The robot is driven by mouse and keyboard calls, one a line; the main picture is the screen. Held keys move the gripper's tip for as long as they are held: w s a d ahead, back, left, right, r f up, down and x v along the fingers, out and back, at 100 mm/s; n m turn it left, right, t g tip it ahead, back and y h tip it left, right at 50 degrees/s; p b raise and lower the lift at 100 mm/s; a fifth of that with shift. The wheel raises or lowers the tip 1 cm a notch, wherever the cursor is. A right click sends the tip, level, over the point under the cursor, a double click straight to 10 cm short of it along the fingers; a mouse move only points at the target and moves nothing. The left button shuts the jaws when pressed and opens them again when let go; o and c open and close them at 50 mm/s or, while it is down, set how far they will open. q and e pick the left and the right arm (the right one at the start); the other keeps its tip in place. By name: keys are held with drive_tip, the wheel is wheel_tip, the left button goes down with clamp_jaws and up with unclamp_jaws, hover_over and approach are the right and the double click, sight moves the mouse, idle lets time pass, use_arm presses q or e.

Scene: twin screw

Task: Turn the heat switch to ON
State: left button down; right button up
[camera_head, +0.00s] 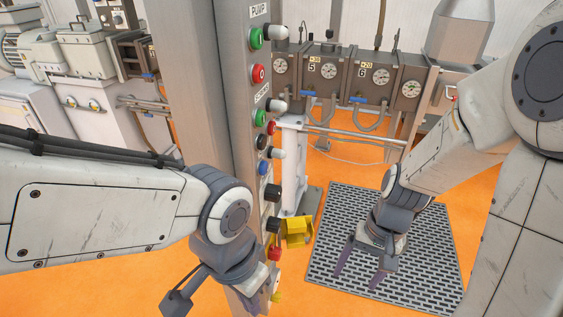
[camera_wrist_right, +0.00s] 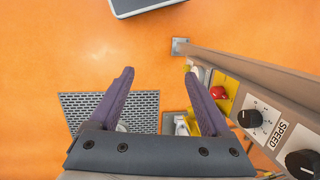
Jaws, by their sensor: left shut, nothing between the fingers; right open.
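The control column (camera_head: 218,110) stands left of centre in the head view, with several buttons and knobs on its right face. Its top label reads PUMP; a lower label is too small to read, and I cannot tell which control is the heat switch. A green button (camera_head: 257,38) and a red button (camera_head: 258,73) are near the top, with black knobs (camera_head: 273,193) lower down. My right gripper (camera_head: 362,266) is open and empty, right of the column. Its fingers also show in the right wrist view (camera_wrist_right: 159,75).
A dark grated mat (camera_head: 425,240) lies on the orange floor. Gauge units (camera_head: 328,75) stand behind.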

drive_tip(key=s+a+m+g+y, duration=0.1)
drive_tip(key=a+m+g+y, duration=0.1)
drive_tip(key=a+m+y, duration=0.25)
drive_tip(key=m+t+y, duration=0.9)
drive_tip(key=m+y, duration=0.2)
drive_tip(key=m, duration=0.3)
approach(280, 195)
drive_tip(key=shift+h, duration=0.25)
drive_tip(key=p+x, duration=0.1)
drive_tip(key=x, duration=0.4)
drive_tip(key=p+x, duration=0.1)
drive_tip(key=x, duration=0.2)
drive_tip(key=shift+a+r+p, duration=0.3)
drive_tip(key=shift+a+r, duration=0.05)
drive_tip(key=shift+r, duration=0.05)
drive_tip(key=shift+w+a, duration=0.15)
drive_tip(key=shift+a, duration=0.3)
use_arm(q)
wheel_tip(280, 195, up, 4)
use_arm(e)
clamp_jaws()
